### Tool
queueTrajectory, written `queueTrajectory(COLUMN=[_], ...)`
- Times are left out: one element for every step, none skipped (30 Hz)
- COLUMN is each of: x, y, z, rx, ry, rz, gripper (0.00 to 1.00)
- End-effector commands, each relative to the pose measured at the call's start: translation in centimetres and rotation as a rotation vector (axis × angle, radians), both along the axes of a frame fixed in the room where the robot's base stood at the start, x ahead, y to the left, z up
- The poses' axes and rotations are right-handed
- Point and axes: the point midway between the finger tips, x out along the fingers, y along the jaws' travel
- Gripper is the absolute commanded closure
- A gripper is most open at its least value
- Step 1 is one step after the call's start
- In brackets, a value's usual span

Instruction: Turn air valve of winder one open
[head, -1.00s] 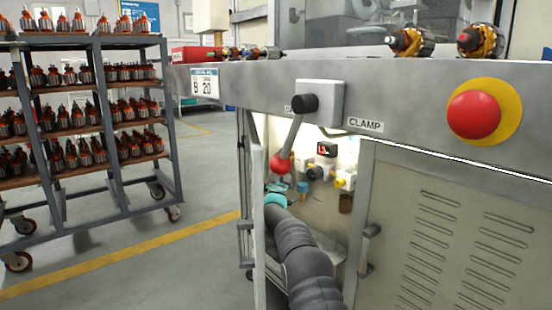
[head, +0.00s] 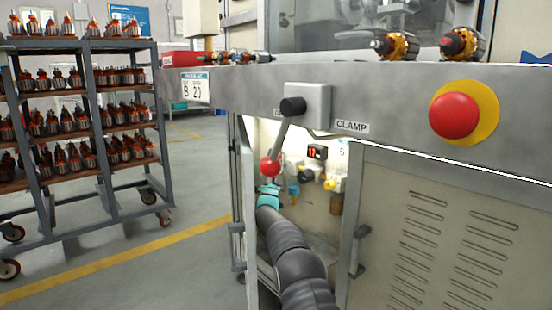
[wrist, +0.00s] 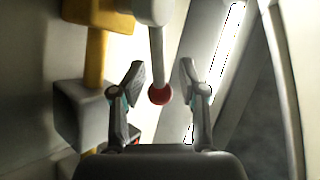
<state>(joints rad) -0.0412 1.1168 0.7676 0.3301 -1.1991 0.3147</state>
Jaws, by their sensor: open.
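A lever with a red ball end (head: 270,167) hangs down from the black hub on the grey front beam, beside the CLAMP label. My gripper (head: 270,186) is just below and behind that ball in the head view, at the open cabinet, and is partly hidden. In the wrist view my gripper (wrist: 160,84) is open and empty. A red ball (wrist: 159,95) on a pale rod shows between its fingertips; I cannot tell whether it touches or which lever it is. Air fittings (head: 318,178) with a black knob and yellow parts sit inside the cabinet. No part is clearly readable as the valve.
In the wrist view a yellow column with a grey block (wrist: 85,110) stands close left of my gripper. A vented cabinet panel (head: 430,240) and a red stop button (head: 455,114) are on the right. A wheeled rack (head: 80,150) stands left.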

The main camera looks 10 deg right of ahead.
Motion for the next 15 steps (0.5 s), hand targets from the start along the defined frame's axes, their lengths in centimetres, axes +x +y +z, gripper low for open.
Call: queueTrajectory(x=[0.06,0.07,0.07,0.07,0.07,0.06,0.07,0.06,0.05,0.04,0.0,-0.06,-0.13,-0.21,-0.35], y=[-0.05,-0.03,-0.02,-0.01,-0.01,-0.01,-0.02,-0.02,-0.02,0.0,0.01,0.05,0.09,0.13,0.19], z=[-0.28,-0.29,-0.3,-0.29,-0.29,-0.28,-0.27,-0.27,-0.28,-0.29,-0.33,-0.41,-0.49,-0.6,-0.82], rx=[0.001,0.001,0.002,0.001,0.001,0.001,0.001,0.001,0.001,0.001,0.001,0.001,0.002,0.001,0.001], ry=[0.004,0.004,0.005,0.004,0.004,0.004,0.004,0.004,0.004,0.004,0.004,0.004,0.005,0.006,0.006], rz=[-0.001,-0.001,0.0,0.001,0.001,0.001,0.001,0.001,0.001,0.001,0.001,0.001,0.0,0.001,0.0], gripper=[0.53,0.53,0.53,0.53,0.53,0.53,0.53,0.53,0.53,0.53,0.53,0.53,0.53,0.53,0.53])
